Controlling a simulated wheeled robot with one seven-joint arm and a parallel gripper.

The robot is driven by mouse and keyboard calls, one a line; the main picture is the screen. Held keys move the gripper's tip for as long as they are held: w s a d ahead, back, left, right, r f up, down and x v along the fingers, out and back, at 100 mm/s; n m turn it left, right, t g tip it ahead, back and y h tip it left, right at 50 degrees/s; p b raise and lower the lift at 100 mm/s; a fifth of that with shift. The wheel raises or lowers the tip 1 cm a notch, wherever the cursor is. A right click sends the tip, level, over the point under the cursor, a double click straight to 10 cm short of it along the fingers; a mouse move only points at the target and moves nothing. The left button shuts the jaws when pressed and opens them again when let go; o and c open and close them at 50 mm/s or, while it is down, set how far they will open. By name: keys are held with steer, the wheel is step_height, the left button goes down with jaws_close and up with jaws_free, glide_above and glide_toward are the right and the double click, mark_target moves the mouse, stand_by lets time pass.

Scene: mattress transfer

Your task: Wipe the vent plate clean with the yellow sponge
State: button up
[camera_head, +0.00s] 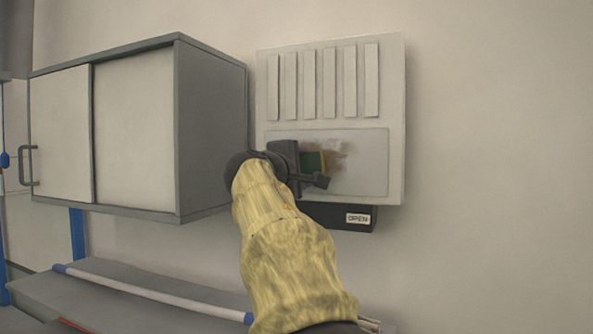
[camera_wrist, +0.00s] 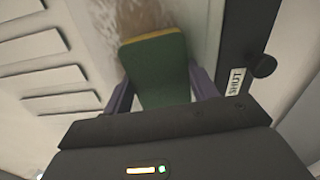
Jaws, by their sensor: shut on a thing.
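The vent plate (camera_head: 393,120) is a pale wall panel with several upright slats and a smooth grey lower area. A brown smudge (camera_head: 340,150) marks that area; it also shows in the wrist view (camera_wrist: 105,22), beyond the sponge. My gripper (camera_head: 309,168) is in front of the lower area, shut on the sponge. The sponge (camera_head: 314,161) shows a green face and a yellow edge. In the wrist view the sponge (camera_wrist: 159,72) sits between my two fingers (camera_wrist: 160,88), its yellow edge towards the plate. I cannot tell whether it touches the plate. My gripper hides part of the lower area.
A grey wall cabinet (camera_head: 212,130) with a pale sliding front hangs close left of the plate. A dark strip (camera_head: 325,214) labelled OPEN is under the plate. The wall to the right is bare.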

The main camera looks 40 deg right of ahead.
mark_target(318, 168)
steer(key=shift+s+d+b, duration=0.25)
steer(key=shift+s+d, duration=0.25)
steer(key=shift+s, duration=0.25)
steer(key=shift+s+d+b, duration=0.2)
steer(key=shift+s+d, duration=0.25)
steer(key=shift+s, duration=0.3)
steer(key=shift+s, duration=0.15)
steer(key=shift+d, duration=0.1)
steer(key=shift+s+d+b, duration=0.15)
steer(key=shift+s+d, duration=0.35)
steer(key=shift+s, duration=0.35)
steer(key=shift+s+d+b, duration=0.15)
steer(key=shift+s+d, duration=0.3)
steer(key=shift+s, duration=0.4)
steer(key=shift+s+d, duration=0.5)
steer(key=shift+s, duration=0.3)
steer(key=shift+s+d, duration=0.45)
steer(key=shift+s, duration=0.3)
steer(key=shift+s, duration=0.1)
steer(key=shift+w+a+b, duration=0.2)
steer(key=shift+w+a, duration=0.3)
steer(key=shift+w, duration=0.4)
steer(key=shift+w+a+b, duration=0.2)
steer(key=shift+w+a, duration=0.3)
steer(key=shift+w, duration=0.4)
